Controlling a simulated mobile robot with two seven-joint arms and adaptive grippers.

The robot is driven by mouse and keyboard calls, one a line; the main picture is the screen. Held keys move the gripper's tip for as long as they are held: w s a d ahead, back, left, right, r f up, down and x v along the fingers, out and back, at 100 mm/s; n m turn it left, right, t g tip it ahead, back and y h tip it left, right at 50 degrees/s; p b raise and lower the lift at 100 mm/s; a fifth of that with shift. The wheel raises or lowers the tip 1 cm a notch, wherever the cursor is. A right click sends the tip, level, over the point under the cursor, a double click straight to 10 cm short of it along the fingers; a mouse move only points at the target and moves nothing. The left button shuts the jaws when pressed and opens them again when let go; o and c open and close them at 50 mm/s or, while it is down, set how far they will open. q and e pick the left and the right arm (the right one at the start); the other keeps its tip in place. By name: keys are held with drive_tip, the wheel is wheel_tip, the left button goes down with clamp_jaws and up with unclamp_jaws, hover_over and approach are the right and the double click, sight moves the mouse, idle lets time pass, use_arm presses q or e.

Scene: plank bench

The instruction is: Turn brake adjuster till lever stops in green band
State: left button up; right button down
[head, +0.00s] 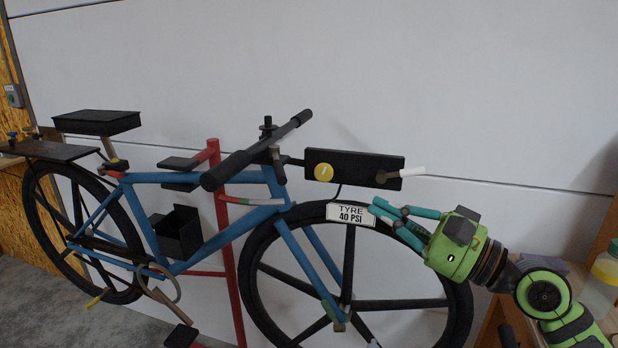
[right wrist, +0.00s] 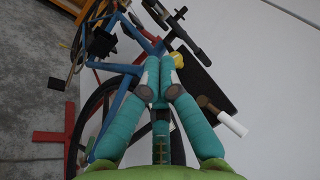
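A yellow round knob (head: 323,172) with a pale mark sits on a black box (head: 352,165) beside the handlebar. In the right wrist view the knob (right wrist: 180,60) shows just beyond my fingertips. A white-ended lever (head: 400,173) sticks out from the box's right end. A strip with red, white and green parts (head: 250,201) lies below the handlebar grip; I cannot tell whether a lever points at it. My right gripper (head: 374,207) is in front of the wheel, below and right of the knob, apart from it. Its fingertips come together with nothing seen between them. My left gripper is not in view.
The blue bicycle (head: 225,233) stands against a pale wall, held at a red post (head: 228,260). A "TYRE 40 PSI" plate (head: 350,214) sits on the front wheel, close to my right fingertips. A wooden bench with a bottle (head: 603,275) is at the right edge.

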sight(278, 166)
drive_tip(key=s+a+p+x, duration=0.1)
drive_tip(key=s+p+x, duration=0.1)
drive_tip(key=p+x, duration=0.5)
drive_tip(key=x, duration=0.6)
drive_tip(key=shift+s+a+r+p, duration=0.15)
drive_tip(key=shift+a+p, duration=0.05)
drive_tip(key=shift+p, duration=0.15)
